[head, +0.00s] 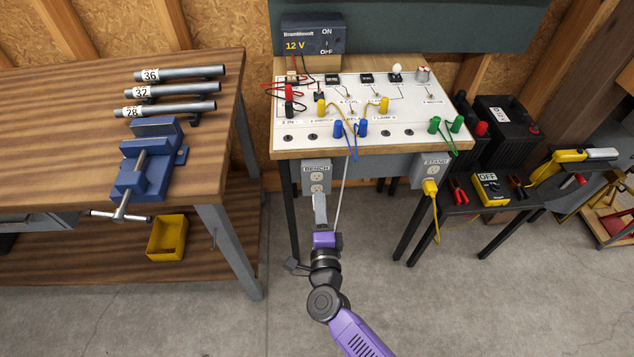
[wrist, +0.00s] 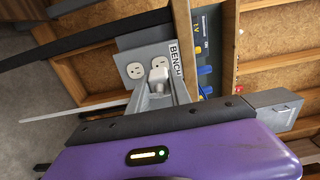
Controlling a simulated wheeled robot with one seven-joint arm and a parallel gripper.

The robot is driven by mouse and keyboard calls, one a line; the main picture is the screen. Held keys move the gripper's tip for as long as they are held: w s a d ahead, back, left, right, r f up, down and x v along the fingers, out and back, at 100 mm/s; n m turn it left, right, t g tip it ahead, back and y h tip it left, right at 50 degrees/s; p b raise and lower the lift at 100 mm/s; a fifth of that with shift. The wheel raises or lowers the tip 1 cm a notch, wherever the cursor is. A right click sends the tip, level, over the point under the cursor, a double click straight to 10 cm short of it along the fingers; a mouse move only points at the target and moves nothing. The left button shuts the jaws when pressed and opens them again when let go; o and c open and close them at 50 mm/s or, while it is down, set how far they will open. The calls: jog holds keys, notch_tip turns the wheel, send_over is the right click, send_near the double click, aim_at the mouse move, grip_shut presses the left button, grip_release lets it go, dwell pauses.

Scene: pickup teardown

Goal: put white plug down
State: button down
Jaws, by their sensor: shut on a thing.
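The white plug (wrist: 159,72) shows in the wrist view, in front of the BENCH outlet box (wrist: 134,68). It covers one of the box's two sockets; I cannot tell whether it is seated in it or just held close. The other socket is bare. My gripper (wrist: 160,90) is shut on the plug, with its fingers on either side. In the head view my gripper (head: 320,200) is just below the BENCH outlet box (head: 316,176), and the plug is hidden there.
The wired bench panel (head: 350,150) stands above the outlet. The STAND outlet (head: 430,168) at right holds a yellow plug (head: 430,186). A thin pale rod or cord (head: 342,195) runs beside my gripper.

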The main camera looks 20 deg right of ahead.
dwell(0.3)
jog(key=shift+w+a+r, duration=0.1)
jog(key=shift+r, duration=0.05)
jog(key=s+f+n+y, duration=0.1)
jog(key=s+y, duration=0.1)
jog(key=s, duration=0.4)
jog(key=s+d+f+n+y, duration=0.1)
jog(key=s+f+n+y, duration=0.1)
jog(key=s, duration=0.5)
jog(key=shift+d+n+t+y, duration=0.3)
jog(key=shift+t+y, duration=0.1)
jog(key=shift+y, duration=0.4)
